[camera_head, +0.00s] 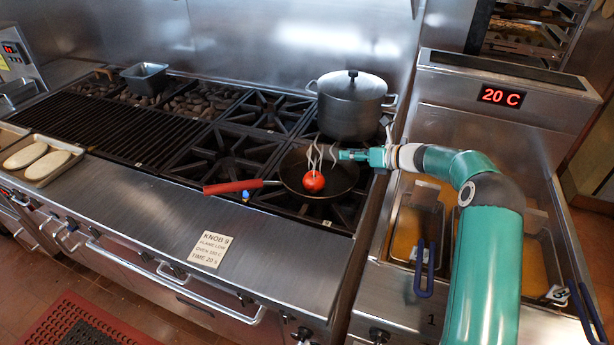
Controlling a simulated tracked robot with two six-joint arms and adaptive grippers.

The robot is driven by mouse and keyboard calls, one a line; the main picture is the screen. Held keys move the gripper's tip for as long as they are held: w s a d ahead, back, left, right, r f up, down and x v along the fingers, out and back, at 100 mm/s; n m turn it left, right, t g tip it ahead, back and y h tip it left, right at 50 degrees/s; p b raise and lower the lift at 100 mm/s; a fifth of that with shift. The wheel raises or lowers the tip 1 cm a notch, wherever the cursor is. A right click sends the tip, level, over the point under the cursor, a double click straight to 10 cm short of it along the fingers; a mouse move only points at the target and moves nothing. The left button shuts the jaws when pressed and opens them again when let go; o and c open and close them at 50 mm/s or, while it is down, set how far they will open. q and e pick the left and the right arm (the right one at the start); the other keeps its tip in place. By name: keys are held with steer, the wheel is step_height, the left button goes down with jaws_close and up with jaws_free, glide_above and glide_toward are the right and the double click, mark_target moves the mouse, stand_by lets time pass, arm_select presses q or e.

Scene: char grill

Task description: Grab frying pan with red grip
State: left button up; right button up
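The black frying pan (341,183) sits on a front burner at the right of the range. Its red grip (232,187) points left, towards the front counter. A round red item, like a tomato (313,182), lies in the pan with pale wavy lines above it. My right gripper (344,155) comes in from the right and appears at the pan's back right rim, far from the red grip. Its fingers are too small to tell whether they are open, and contact with the pan is unclear. My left gripper is not in view.
A lidded grey pot (350,108) stands behind the pan. A fryer (436,197) with baskets is at the right, under my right arm. A small metal pan (146,78) and a tray with buns (49,166) are at the left. The steel front ledge (150,205) is mostly clear.

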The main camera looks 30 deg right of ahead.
steer(key=shift+p+x, duration=0.65)
steer(key=shift+x, duration=1.3)
jaws_close()
steer(key=shift+w+d+r, duration=0.1)
steer(key=shift+r, duration=0.1)
